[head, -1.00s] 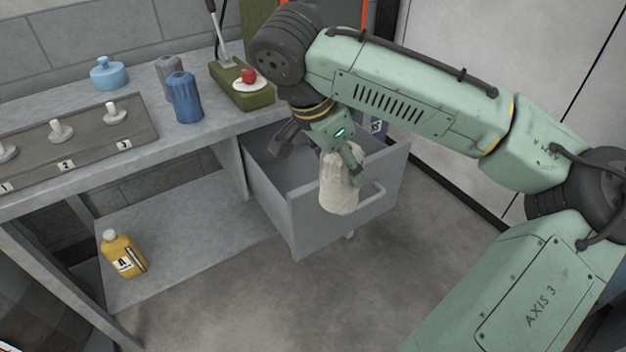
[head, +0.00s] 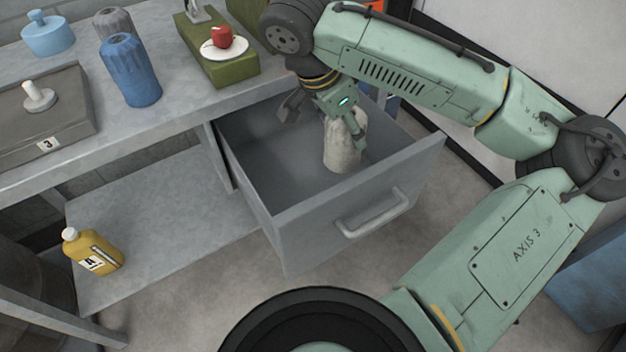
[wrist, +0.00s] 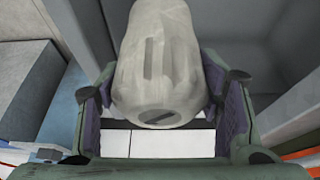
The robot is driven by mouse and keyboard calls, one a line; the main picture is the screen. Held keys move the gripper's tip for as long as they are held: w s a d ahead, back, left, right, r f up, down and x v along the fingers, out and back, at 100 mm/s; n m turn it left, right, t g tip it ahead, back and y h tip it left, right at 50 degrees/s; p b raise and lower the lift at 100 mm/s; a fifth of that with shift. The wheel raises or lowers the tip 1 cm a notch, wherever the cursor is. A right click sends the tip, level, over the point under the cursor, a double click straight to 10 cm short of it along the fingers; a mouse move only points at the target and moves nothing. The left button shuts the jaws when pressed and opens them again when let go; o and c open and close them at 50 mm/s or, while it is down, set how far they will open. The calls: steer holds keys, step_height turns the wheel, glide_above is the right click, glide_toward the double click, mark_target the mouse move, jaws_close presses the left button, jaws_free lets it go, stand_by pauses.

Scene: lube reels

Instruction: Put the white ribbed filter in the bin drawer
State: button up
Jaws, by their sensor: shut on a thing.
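The white ribbed filter (head: 342,146) is upright in my gripper (head: 328,118), inside the outline of the open bin drawer (head: 290,212). In the wrist view the filter (wrist: 160,60) sits between the two finger pads of my gripper (wrist: 165,105), which is shut on it. The filter's lower end appears in or just over the drawer's interior. I cannot tell whether it touches the drawer floor. The drawer is grey, pulled out, with a bar handle on its front; no other thing shows inside it.
On the bench stand a blue ribbed filter (head: 134,72), a grey one (head: 113,24), a light blue bottle (head: 47,36) and a green scale (head: 222,62) with a red object (head: 221,37). A yellow bottle (head: 92,252) stands on the lower shelf. The drawer walls surround the filter.

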mark_target(340, 162)
steer(key=shift+s+f, duration=0.15)
steer(key=shift+f, duration=0.7)
step_height(340, 162, down, 18)
steer(key=shift+f+b, duration=0.1)
steer(key=shift+b, duration=0.3)
steer(key=shift+f, duration=0.1)
steer(key=o, duration=1.5)
steer(key=p+v, duration=0.1)
steer(key=v, duration=1.1)
steer(key=shift+r, duration=0.2)
